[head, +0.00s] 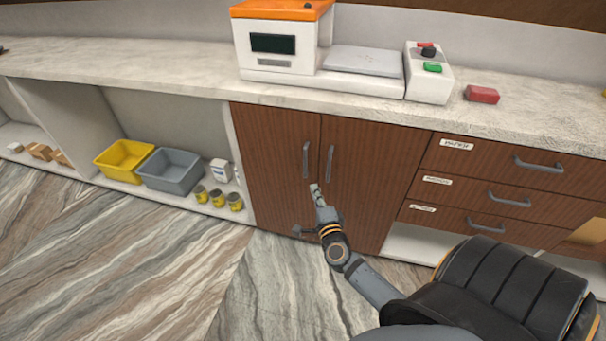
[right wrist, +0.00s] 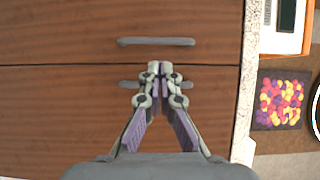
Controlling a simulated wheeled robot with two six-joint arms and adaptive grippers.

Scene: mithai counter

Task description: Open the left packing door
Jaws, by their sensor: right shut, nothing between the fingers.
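The left packing door (head: 275,165) is a brown wood-grain cabinet door under the counter, and it is shut. Its grey bar handle (head: 306,160) stands upright near the seam. In the right wrist view the handle (right wrist: 156,41) lies across the upper part. The right door (head: 365,180), also shut, has a matching handle (head: 329,163). My right gripper (head: 315,188) is shut and empty, in front of the doors just below the handles. In the right wrist view its fingertips (right wrist: 160,68) sit between the two handles and partly cover the right door's handle (right wrist: 129,85). My left gripper is not in view.
Drawers (head: 490,195) with handles stand to the right. Open shelves to the left hold a yellow bin (head: 124,158), a grey bin (head: 170,172) and small jars. A scale (head: 365,62) and a switch box (head: 428,75) stand on the counter. The floor before the doors is clear.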

